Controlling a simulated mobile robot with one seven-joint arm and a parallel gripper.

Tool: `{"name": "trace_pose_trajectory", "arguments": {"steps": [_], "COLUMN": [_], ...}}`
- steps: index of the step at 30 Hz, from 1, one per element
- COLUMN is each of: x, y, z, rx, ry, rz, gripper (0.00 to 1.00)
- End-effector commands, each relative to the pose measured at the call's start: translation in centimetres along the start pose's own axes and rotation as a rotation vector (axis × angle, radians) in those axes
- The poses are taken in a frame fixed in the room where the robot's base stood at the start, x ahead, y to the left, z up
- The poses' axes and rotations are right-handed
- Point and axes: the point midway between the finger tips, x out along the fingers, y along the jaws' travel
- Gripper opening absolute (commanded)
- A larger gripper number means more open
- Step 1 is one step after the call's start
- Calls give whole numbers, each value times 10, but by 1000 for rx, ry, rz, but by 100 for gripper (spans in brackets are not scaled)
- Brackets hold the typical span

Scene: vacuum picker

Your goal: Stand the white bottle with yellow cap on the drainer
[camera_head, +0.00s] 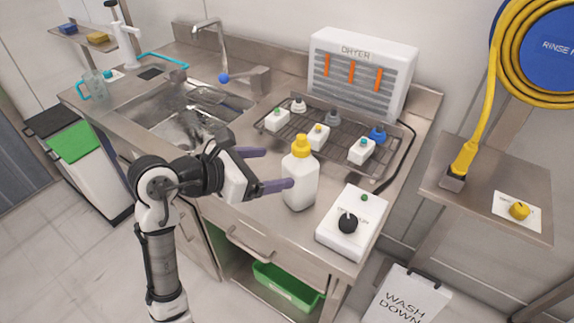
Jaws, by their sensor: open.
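The white bottle with yellow cap (299,182) stands upright on the metal counter, in front of the drainer. The drainer (337,145) is a dark wire rack behind it, holding several small white items with coloured tops. My gripper (277,168) is open at the bottle's left, with purple fingers pointing toward it. The nearer fingertip overlaps the left edge of the bottle's body in the picture.
A white dryer (361,75) stands behind the drainer. A white box with a black knob (348,222) sits right of the bottle. The sink (185,112) and its tap (214,40) are at the left. A side shelf (480,195) is at the right.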

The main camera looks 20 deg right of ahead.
Motion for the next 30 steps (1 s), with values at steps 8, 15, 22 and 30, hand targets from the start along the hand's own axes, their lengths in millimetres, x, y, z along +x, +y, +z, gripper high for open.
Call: {"name": "trace_pose_trajectory", "arguments": {"steps": [8,15,22,30], "x": [-17,-20,-84,-270], "y": [0,5,71,114], "z": [0,4,52,109], "rx": [0,32,459,1185], "ry": [1,-18,-153,112], "rz": [0,32,489,1408], "gripper": [83,83,83,83]}}
